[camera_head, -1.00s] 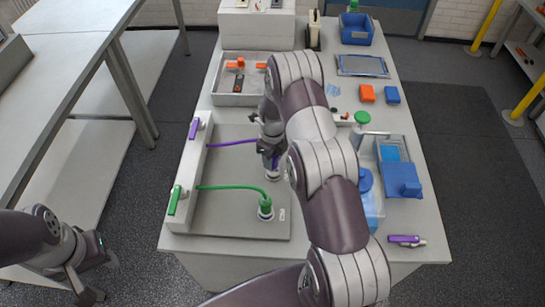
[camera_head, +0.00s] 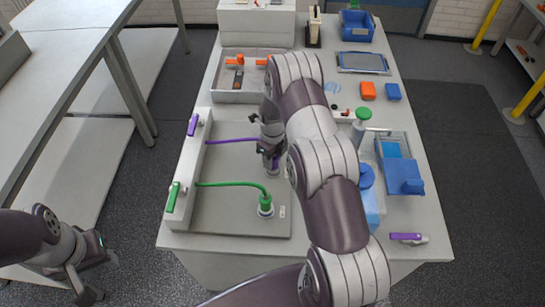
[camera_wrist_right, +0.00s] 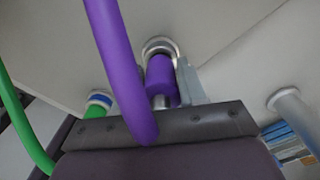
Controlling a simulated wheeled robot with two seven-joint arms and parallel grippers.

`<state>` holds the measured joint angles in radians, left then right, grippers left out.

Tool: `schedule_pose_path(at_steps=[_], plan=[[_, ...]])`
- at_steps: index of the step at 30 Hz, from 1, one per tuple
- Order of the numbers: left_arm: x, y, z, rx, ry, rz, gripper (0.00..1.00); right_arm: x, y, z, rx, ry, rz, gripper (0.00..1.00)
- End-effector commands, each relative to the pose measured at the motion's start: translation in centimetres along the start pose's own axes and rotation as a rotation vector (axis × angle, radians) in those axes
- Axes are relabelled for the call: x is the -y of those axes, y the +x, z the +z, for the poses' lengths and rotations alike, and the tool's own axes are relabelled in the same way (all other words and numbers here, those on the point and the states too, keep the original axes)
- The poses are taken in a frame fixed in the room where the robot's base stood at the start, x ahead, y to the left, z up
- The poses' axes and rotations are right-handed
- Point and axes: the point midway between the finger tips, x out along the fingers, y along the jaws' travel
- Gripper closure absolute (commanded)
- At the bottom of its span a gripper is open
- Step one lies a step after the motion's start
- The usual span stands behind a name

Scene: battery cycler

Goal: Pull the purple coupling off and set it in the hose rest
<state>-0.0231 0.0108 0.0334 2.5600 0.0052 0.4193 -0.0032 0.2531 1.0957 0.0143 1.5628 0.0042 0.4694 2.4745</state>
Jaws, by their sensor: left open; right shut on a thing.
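The purple coupling (camera_head: 274,163) is in my right gripper (camera_head: 270,153), low over the grey panel in the head view. The purple hose (camera_head: 232,141) runs left from it. In the right wrist view the purple coupling (camera_wrist_right: 161,78) is in line with a round metal ring (camera_wrist_right: 160,45), with the purple hose (camera_wrist_right: 122,70) in front. I cannot tell whether coupling and ring touch. A grey bracket-like piece (camera_wrist_right: 190,82) stands beside it; I cannot tell whether this is the hose rest. My left gripper (camera_head: 82,288) is open and empty, low at left, away from the table.
A green hose ends in a green coupling (camera_head: 265,206) on a port nearby. Purple (camera_head: 193,125) and green (camera_head: 174,197) levers sit on the left block. Right of my arm are a blue-topped box (camera_head: 403,177) and a loose purple-handled piece (camera_head: 406,237).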

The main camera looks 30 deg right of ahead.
Motion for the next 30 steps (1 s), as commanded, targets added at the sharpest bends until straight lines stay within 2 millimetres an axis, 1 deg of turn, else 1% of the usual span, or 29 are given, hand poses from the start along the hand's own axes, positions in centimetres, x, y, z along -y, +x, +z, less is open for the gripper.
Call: schedule_pose_path(at_steps=[7, 23, 29, 30], plan=[[0.0, 0.0, 0.0, 0.0, 0.0, 0.0, 0.57, 0.0, 0.0, 0.0, 0.001, 0.0, 0.0, 1.0], [0.0, 0.9, 0.1, 0.0, 0.0, 0.0, 0.57, 0.0, 1.1, 0.0, 0.0, 0.0, 0.0, 1.0], [0.0, 0.8, 0.1, 0.0, 0.0, 0.0, 0.57, 0.0, 1.0, 0.0, 0.0, 0.0, 0.0, 1.0], [0.0, 0.8, 0.1, 0.0, 0.0, 0.0, 0.57, 0.0, 1.0, 0.0, 0.0, 0.0, 0.0, 0.49]])
